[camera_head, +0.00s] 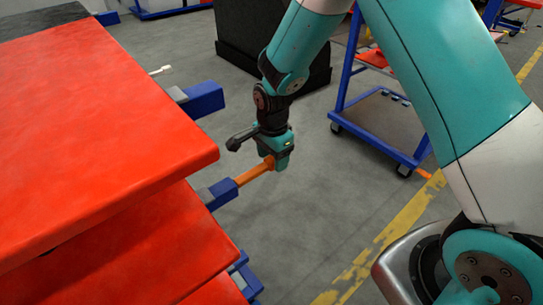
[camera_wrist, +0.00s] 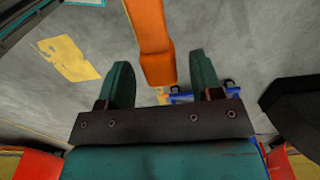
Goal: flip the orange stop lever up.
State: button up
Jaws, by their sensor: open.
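The orange stop lever (camera_head: 256,171) sticks out to the right from a blue bracket (camera_head: 222,193) at the edge of the red shelves, tilted slightly upward in the head view. My gripper (camera_head: 282,163) is at the lever's free end. In the wrist view the lever (camera_wrist: 152,45) comes down from the top, and its end lies between the two spread fingers of my gripper (camera_wrist: 162,85). Gaps show on both sides of the lever, so the fingers look apart from it. The far side of the lever's tip is hidden by my gripper in the head view.
Red stacked panels (camera_head: 100,130) fill the left, with another blue bracket (camera_head: 203,99) above the lever. A blue cart (camera_head: 385,130) and a black box (camera_head: 240,40) stand behind. Grey floor (camera_head: 310,225) with a yellow line (camera_head: 400,225) lies open below.

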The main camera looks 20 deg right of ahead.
jog(key=shift+f, duration=0.5)
jog(key=shift+c, duration=0.2)
